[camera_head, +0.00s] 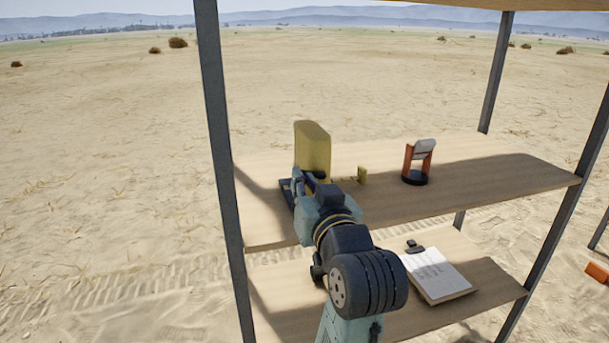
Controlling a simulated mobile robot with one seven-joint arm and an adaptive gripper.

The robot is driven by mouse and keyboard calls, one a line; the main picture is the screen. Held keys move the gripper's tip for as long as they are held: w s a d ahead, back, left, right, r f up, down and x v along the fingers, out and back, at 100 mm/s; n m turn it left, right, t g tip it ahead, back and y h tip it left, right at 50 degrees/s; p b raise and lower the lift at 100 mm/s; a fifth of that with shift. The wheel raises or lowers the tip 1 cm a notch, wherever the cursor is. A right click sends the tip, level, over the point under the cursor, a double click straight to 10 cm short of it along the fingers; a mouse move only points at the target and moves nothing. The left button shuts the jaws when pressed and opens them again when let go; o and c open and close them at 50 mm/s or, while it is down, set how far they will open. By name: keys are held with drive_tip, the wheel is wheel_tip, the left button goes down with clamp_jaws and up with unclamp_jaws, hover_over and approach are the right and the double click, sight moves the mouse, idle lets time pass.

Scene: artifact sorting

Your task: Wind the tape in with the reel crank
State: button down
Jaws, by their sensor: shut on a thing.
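A yellow tape reel case (313,147) stands upright on the upper shelf, near its left end. A small yellow tab (362,175) stands on the shelf to its right, with a short stretch of tape seeming to run between them. My gripper (302,180) is at the near side of the reel, low down, and is shut at the place of the crank. The crank and the fingertips are mostly hidden by my gripper and wrist, so the crank's angle cannot be told.
An orange-and-grey device on a black round base (415,178) stands on the upper shelf (480,180) to the right. A clipboard with paper (435,272) and a small dark object (414,246) lie on the lower shelf. A dark post (222,160) rises left of my arm.

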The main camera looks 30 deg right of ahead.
drive_tip(key=d+r+m+p, duration=0.1)
drive_tip(key=m+p, duration=0.1)
drive_tip(key=m, duration=0.2)
drive_tip(key=d+r+m+p, duration=0.1)
drive_tip(key=m+p, duration=0.1)
drive_tip(key=m, duration=0.2)
drive_tip(key=d+r+m+p, duration=0.1)
drive_tip(key=r+m+p, duration=0.1)
drive_tip(key=m, duration=0.1)
drive_tip(key=shift+s+d+m, duration=0.4)
drive_tip(key=m, duration=0.1)
drive_tip(key=d+m, duration=0.1)
drive_tip(key=m, duration=0.1)
drive_tip(key=d+m, duration=0.1)
drive_tip(key=shift+s+r+m, duration=0.1)
drive_tip(key=shift+s+m, duration=0.15)
drive_tip(key=shift+m, duration=0.05)
drive_tip(key=shift+s+d+f+m, duration=0.2)
drive_tip(key=shift+d+f+m, duration=0.7)
drive_tip(key=shift+m, duration=1.7)
drive_tip(key=shift+s+d+f+m, duration=0.2)
drive_tip(key=shift+d+f+m, duration=0.65)
drive_tip(key=shift+m, duration=1.75)
drive_tip(key=shift+s+d+f+m, duration=0.2)
drive_tip(key=shift+d+f+m, duration=0.7)
drive_tip(key=shift+m, duration=1.7)
drive_tip(key=shift+a+f, duration=0.25)
